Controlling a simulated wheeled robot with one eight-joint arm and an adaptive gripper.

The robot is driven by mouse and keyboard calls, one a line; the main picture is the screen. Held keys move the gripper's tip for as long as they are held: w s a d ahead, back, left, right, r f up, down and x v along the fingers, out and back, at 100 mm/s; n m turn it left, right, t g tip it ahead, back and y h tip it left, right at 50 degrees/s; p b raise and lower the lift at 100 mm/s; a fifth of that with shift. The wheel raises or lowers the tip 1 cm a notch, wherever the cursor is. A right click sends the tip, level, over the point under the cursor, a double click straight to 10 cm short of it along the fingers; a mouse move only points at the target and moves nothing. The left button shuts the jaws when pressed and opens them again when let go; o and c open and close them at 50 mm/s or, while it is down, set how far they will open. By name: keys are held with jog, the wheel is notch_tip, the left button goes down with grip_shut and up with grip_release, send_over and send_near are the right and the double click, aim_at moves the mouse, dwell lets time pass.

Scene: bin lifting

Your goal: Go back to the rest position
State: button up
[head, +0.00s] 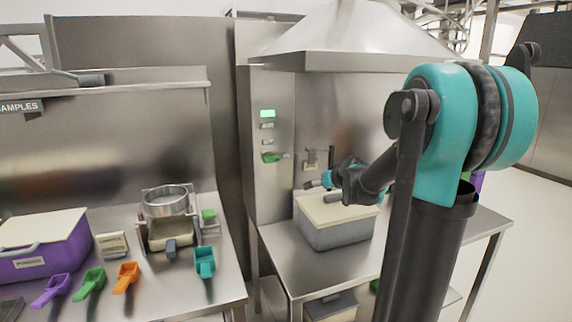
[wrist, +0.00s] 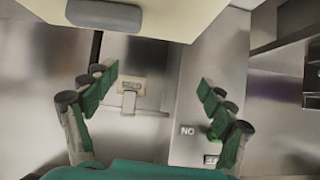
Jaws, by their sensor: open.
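My gripper (head: 322,182) is at the far end of my teal and dark arm, above the lid of a grey bin with a cream lid (head: 335,237) on the right-hand steel table. In the wrist view my gripper (wrist: 158,83) has its two green fingers spread wide with nothing between them. The bin's cream lid (wrist: 200,12) and a dark grey handle (wrist: 104,16) show at the top of that view, apart from the fingertips. My arm hides part of the bin's right side in the head view.
A steel hood (head: 350,35) hangs over the table, with a panel (head: 270,140) behind. On the left bench stand a purple bin (head: 45,255), several coloured scoops and a sieve device (head: 168,215). Another grey bin (head: 330,308) is under the table. Open floor (head: 530,200) lies right.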

jog(key=shift+m+g+h, duration=0.5)
jog(key=shift+g+h, duration=0.2)
jog(key=shift+g, duration=0.2)
jog(key=s+f, duration=0.1)
jog(key=s, duration=0.2)
jog(key=s+f, duration=0.2)
jog(key=s, duration=0.1)
jog(key=s+f, duration=0.2)
jog(key=s, duration=0.2)
jog(key=shift+a, duration=0.1)
jog(key=s+d+f+h, duration=0.1)
jog(key=s+f, duration=0.1)
jog(key=s, duration=0.2)
jog(key=s+d+f+m+g, duration=0.1)
jog(key=s+f, duration=0.2)
jog(key=s, duration=0.2)
jog(key=s+d+f+m+g+h, duration=0.1)
jog(key=s+f, duration=0.1)
jog(key=s, duration=0.3)
jog(key=shift+s+f+h, duration=0.25)
jog(key=shift+f+h, duration=0.05)
jog(key=shift+f, duration=0.1)
jog(key=s+f+g, duration=0.2)
jog(key=s+f, duration=0.4)
jog(key=s, duration=0.4)
jog(key=shift+s+g, duration=0.3)
jog(key=shift+g, duration=0.1)
jog(key=shift+c, duration=0.3)
